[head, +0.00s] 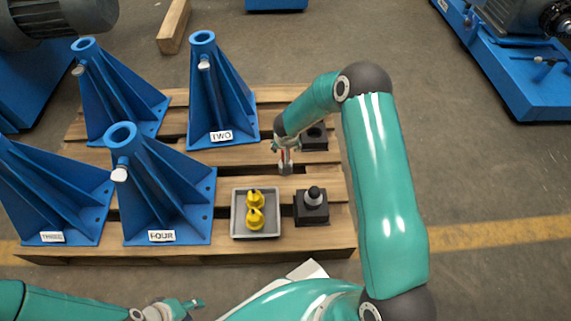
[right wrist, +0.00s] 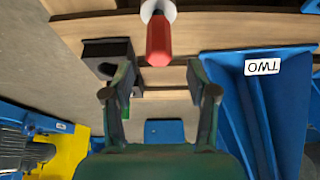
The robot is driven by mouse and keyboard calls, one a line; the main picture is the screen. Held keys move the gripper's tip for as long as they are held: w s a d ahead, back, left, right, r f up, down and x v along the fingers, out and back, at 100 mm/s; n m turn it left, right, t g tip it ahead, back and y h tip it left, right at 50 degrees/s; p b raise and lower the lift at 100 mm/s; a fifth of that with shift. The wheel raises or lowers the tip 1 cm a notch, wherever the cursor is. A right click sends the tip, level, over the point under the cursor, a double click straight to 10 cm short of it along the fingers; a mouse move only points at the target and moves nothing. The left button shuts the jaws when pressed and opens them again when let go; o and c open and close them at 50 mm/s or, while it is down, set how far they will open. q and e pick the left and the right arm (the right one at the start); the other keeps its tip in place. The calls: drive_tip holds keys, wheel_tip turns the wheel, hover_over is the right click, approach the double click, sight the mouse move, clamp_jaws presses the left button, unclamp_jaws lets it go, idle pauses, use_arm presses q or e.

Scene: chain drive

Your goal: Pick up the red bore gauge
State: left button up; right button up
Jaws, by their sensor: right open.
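The red bore gauge (right wrist: 158,42) shows in the right wrist view as a red handle with a pale grey collar at the top edge. In the head view it (head: 285,167) is a small grey and red piece over the pallet, partly hidden by my right gripper (head: 285,148). In the right wrist view my right gripper (right wrist: 160,75) is open, its two fingers apart on either side of the handle's lower end, with gaps between. My left gripper (head: 178,307) is low at the bottom left of the head view, away from the gauge; its opening is unclear.
Blue stands, including TWO (head: 209,100) and FOUR (head: 160,205), fill the pallet's left side. A grey tray (head: 235,232) holds two yellow pieces. A black block (head: 313,214) holds a dark-knobbed piece. Another black block (head: 316,143) with a hole is behind. Wood beside the gauge is bare.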

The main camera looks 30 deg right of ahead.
drive_tip(key=x, duration=0.4)
drive_tip(key=shift+d+f+b, duration=0.1)
drive_tip(key=shift+f+b, duration=0.15)
drive_tip(key=shift+b, duration=0.05)
drive_tip(key=shift+c, duration=0.2)
clamp_jaws()
drive_tip(key=shift+r, duration=0.15)
